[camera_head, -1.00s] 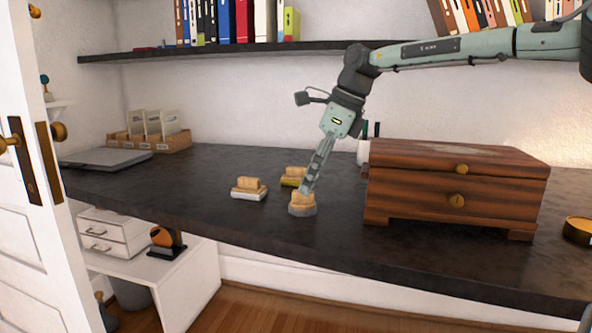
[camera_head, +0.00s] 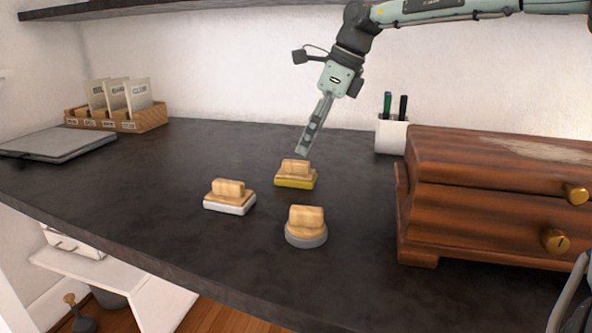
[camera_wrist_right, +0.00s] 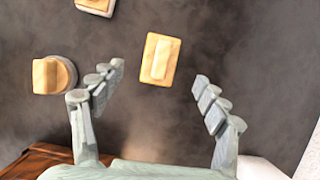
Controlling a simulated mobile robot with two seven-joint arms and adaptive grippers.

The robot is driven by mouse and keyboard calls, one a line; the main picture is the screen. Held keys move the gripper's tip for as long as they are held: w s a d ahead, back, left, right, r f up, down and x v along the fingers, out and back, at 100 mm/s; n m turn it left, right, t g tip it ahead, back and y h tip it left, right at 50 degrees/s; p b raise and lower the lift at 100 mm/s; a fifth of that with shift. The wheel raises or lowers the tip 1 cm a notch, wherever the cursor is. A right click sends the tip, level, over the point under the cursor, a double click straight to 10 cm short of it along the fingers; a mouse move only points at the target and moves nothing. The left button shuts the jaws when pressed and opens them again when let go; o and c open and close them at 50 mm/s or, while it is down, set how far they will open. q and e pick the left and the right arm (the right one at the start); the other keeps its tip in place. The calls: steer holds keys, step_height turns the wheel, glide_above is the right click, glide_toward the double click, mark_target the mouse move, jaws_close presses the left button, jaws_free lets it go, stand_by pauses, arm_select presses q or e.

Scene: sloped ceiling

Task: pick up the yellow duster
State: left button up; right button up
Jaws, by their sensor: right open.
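The yellow duster (camera_head: 296,176) has a wooden grip block on a yellow rectangular pad. It lies on the dark desktop, behind the other two dusters. My right gripper (camera_head: 306,152) is open, pointing down over the yellow duster; in the head view its fingers end just above the wooden block. In the right wrist view, the duster (camera_wrist_right: 161,60) shows as a wooden rectangle ahead of and between the spread fingers of my right gripper (camera_wrist_right: 160,76), with nothing held. Its yellow pad is mostly hidden there. My left gripper is not in view.
A white-padded duster (camera_head: 230,199) lies front left and a round grey-based duster (camera_head: 306,234) lies in front. A wooden drawer chest (camera_head: 485,208) stands right, with a white pen cup (camera_head: 391,134) behind it.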

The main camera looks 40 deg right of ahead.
mark_target(297, 161)
steer(key=x, duration=0.7)
steer(key=shift+w, duration=0.2)
steer(key=shift+c, duration=0.2)
steer(key=c, duration=1.2)
